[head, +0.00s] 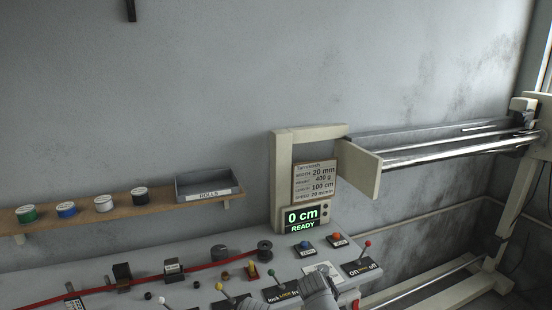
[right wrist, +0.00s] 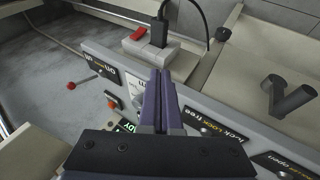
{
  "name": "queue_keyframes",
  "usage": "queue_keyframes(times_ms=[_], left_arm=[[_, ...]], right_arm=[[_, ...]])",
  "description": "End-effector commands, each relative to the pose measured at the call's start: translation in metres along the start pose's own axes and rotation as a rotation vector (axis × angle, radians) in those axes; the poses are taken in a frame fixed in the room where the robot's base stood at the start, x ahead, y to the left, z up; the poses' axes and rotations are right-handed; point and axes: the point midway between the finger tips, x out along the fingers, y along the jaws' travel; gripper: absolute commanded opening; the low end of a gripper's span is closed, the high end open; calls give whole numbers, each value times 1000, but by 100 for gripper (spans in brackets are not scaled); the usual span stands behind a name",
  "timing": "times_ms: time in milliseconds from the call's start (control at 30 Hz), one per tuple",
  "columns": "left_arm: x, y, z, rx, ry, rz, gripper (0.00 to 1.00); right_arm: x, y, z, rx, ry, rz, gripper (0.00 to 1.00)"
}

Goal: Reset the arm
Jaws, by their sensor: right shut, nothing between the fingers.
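My right gripper (head: 322,274) is at the bottom centre of the head view, over the panel; its fingers (right wrist: 158,85) are shut and empty in the right wrist view. A display (head: 303,219) reads 0 cm and READY. Behind my gripper are a blue button (head: 305,245) and an orange button (head: 337,237). To its right stands a red-knobbed on/off lever (head: 366,246), whose red knob also shows in the right wrist view (right wrist: 72,86). My left gripper is out of view.
A beige frame (head: 281,165) carries metal rails (head: 440,147) reaching right. A wooden shelf (head: 140,209) holds several spools and a grey tray (head: 207,186). A red strip (head: 150,277) crosses the panel at left. A power plug (right wrist: 158,33) sits in a socket box (right wrist: 190,58).

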Motion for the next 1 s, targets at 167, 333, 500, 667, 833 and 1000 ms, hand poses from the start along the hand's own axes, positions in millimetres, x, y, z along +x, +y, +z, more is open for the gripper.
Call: queue_keyframes(times_ms=[167,333,500,667,833,1000], left_arm=[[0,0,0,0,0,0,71],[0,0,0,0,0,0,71],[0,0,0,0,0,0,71],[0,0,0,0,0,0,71],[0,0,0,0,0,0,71],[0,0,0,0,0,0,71]], right_arm=[[-43,-94,61,48,-198,-238,0],[-77,-142,99,51,-338,-373,0],[-92,-160,114,45,-398,-426,0],[-93,-161,116,45,-406,-431,0],[-93,-161,115,45,-404,-430,0],[-93,-161,115,45,-403,-429,0]])
